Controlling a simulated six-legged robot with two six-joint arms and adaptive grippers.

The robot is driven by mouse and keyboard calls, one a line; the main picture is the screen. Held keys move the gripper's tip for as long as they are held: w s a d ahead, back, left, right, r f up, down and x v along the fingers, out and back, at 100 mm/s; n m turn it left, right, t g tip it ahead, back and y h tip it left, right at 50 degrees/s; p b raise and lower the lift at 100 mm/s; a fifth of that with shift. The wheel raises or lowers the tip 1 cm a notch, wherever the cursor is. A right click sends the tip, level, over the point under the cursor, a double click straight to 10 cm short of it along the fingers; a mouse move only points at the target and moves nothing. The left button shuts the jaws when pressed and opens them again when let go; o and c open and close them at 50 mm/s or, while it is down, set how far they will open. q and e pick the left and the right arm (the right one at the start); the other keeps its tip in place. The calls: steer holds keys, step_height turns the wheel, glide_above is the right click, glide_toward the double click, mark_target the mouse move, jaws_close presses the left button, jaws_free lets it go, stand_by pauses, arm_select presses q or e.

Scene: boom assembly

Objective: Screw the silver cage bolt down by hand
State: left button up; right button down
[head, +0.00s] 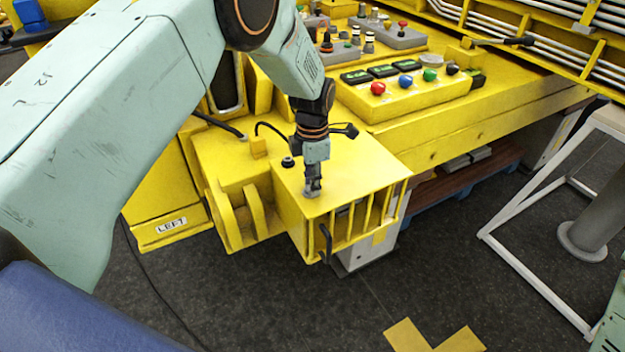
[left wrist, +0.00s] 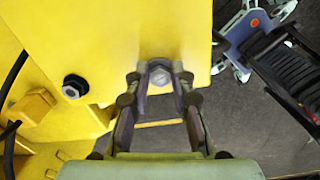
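The silver cage bolt (left wrist: 159,72) shows in the left wrist view as a hex head with a washer, near the edge of the yellow plate. My left gripper (left wrist: 160,82) has one finger on each side of the bolt head, drawn in to about its width, and appears shut on it. In the head view my left gripper (head: 312,190) points straight down at the top of the yellow cage box (head: 350,170), and its fingers mostly hide the bolt. My right gripper is in neither view.
A dark bolt (head: 288,162) stands on the same top, left of my gripper; it also shows in the left wrist view (left wrist: 75,86). Black cables run close by. A button panel (head: 410,92) is behind. A white-framed stand (head: 530,270) is at the right over dark floor.

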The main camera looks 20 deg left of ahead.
arm_select(q)
steer(key=shift+a, duration=0.1)
jaws_close()
steer(key=shift+r+m, duration=0.1)
steer(key=shift+m, duration=0.3)
